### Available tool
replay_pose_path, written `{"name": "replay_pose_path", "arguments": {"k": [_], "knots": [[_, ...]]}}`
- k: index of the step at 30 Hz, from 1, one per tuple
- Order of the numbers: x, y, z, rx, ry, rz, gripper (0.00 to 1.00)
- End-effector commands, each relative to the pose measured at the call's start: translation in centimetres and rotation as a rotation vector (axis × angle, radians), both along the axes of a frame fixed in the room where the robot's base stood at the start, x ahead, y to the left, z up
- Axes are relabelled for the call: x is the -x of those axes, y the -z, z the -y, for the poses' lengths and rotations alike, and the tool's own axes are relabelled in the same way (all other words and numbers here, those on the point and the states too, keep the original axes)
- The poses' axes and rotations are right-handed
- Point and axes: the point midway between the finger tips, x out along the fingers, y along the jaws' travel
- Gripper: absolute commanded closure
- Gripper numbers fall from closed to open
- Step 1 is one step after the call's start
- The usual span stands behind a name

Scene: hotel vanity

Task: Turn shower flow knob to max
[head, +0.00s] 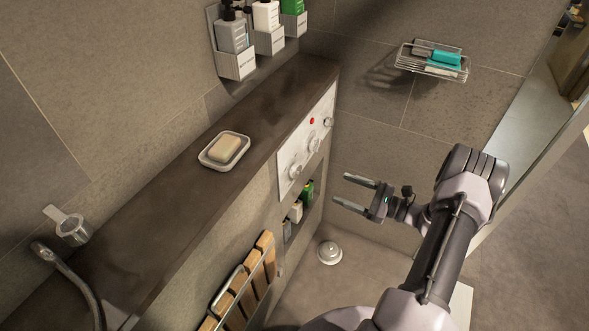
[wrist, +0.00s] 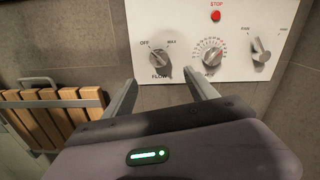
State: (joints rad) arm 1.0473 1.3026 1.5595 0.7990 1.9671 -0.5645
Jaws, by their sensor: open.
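The white shower control panel (head: 305,142) is on the front of the ledge wall and also shows in the wrist view (wrist: 192,14). Its flow knob (wrist: 159,58) is at the left, below the OFF and MAX marks and above the word FLOW. In the head view it is the nearest knob (head: 295,171). I cannot tell its exact setting. My gripper (head: 341,188) is open and empty, pointing at the panel with a gap left. In the wrist view its fingertips (wrist: 160,77) are apart, just below the flow knob, which shows between them.
A dial knob (wrist: 212,52), a lever knob (wrist: 261,50) and a red STOP button (wrist: 215,15) share the panel. A folded wooden seat (head: 245,279) is left of it. A bottle niche (head: 299,211) lies below. A soap dish (head: 212,163) sits on the ledge.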

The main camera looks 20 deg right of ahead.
Motion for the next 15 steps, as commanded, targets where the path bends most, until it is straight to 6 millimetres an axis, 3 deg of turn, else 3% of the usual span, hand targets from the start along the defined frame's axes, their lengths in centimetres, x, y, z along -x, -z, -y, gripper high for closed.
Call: {"name": "replay_pose_path", "arguments": {"k": [9, 15], "knots": [[-7.6, 0.3, -6.2, 0.001, -0.009, -0.001, 0.34], [-10.7, 0.2, -8.6, 0.002, -0.008, -0.002, 0.34]]}}
